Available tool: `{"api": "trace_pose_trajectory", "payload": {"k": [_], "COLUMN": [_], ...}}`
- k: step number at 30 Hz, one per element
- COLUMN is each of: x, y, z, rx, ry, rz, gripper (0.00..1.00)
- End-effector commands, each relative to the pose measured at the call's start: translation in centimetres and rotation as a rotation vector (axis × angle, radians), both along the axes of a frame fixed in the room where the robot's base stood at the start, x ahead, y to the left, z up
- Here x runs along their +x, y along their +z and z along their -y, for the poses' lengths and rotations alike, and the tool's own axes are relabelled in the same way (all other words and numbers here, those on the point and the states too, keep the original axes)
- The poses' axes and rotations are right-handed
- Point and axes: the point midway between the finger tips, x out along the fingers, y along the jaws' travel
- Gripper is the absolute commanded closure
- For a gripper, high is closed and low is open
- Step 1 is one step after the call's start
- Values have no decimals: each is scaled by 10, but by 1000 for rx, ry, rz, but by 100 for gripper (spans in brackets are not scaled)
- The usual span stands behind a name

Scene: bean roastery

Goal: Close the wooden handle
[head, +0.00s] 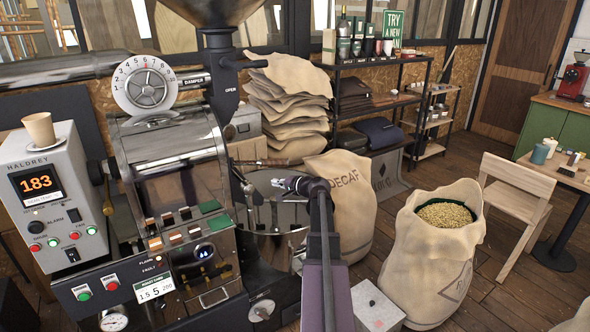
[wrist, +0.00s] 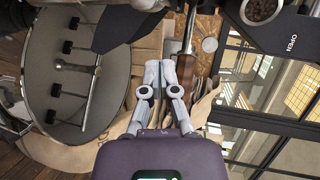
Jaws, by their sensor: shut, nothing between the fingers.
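In the head view a short brown bar (head: 264,162), likely the same handle, lies level beside the roaster, above the round cooling tray. My gripper (head: 282,184) is just in front of it and a little lower. In the wrist view my gripper (wrist: 173,66) has its fingers together with nothing between them. The right fingertip overlaps the handle's near end; I cannot tell whether they touch.
The cooling tray (wrist: 68,110) with its stirring arms lies left of my fingers. The roaster (head: 170,160) stands left. Stacked sacks (head: 288,105) are behind, and a DECAF sack (head: 343,195) and an open bean sack (head: 420,265) stand right of my arm.

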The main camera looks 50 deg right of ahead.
Motion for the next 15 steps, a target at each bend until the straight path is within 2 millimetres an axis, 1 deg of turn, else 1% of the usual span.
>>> {"api": "trace_pose_trajectory", "payload": {"k": [1,6,9,12,15], "x": [-7,-37,-55,-71,-84], "y": [-3,2,5,8,11], "z": [21,76,105,128,144], "rx": [8,31,38,45,46], "ry": [-18,-65,-92,-114,-129], "rz": [23,109,156,196,226], "gripper": [100,100,100,100,100]}}
